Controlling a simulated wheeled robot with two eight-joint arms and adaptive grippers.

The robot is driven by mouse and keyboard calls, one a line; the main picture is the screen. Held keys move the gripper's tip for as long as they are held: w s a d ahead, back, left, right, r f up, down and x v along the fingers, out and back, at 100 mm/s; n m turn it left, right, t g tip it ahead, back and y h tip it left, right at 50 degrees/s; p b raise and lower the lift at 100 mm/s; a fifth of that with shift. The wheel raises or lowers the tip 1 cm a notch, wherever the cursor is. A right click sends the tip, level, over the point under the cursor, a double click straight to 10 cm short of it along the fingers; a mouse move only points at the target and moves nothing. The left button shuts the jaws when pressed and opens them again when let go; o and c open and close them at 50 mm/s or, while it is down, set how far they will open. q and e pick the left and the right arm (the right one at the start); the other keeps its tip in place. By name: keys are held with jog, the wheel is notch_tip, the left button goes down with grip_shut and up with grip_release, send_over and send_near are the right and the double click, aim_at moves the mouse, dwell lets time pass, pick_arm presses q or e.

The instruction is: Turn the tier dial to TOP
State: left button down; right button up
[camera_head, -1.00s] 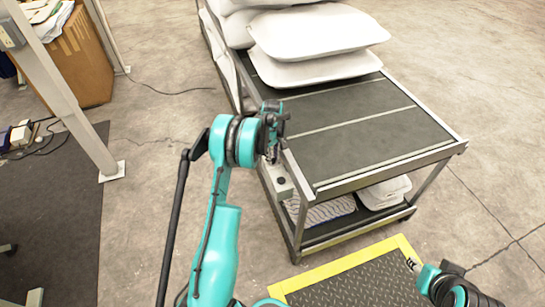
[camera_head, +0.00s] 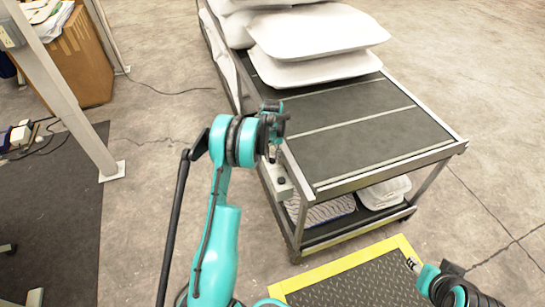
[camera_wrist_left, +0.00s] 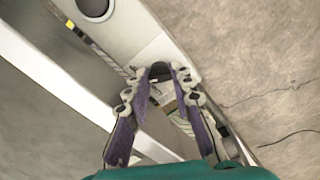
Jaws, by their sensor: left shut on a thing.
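The tier dial (camera_wrist_left: 160,70) is a small dark knob on a pale control box (camera_head: 279,186) fixed to the cart's left side. My left gripper (camera_head: 273,158) points down at the far end of this box. In the left wrist view its two fingertips (camera_wrist_left: 160,82) are closed around the dial, one on each side. The dial's markings and pointer are hidden or too small to read. A second round black knob (camera_head: 281,181) sits nearer on the same box, clear of the fingers. My right gripper (camera_head: 412,264) is low at the right, away from the box; its opening is unclear.
The cart (camera_head: 390,150) has a dark, mostly bare top with white pillows (camera_head: 318,32) stacked at the back. More folded white items (camera_head: 385,192) lie on its lower shelf. A yellow-edged mat (camera_head: 350,284) is in front. A post (camera_head: 75,100) stands at left.

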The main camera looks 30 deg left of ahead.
pick_arm(q)
jog(key=shift+m, duration=1.1)
jog(key=c, duration=1.3)
grip_release()
notch_tip(320, 180, up, 12)
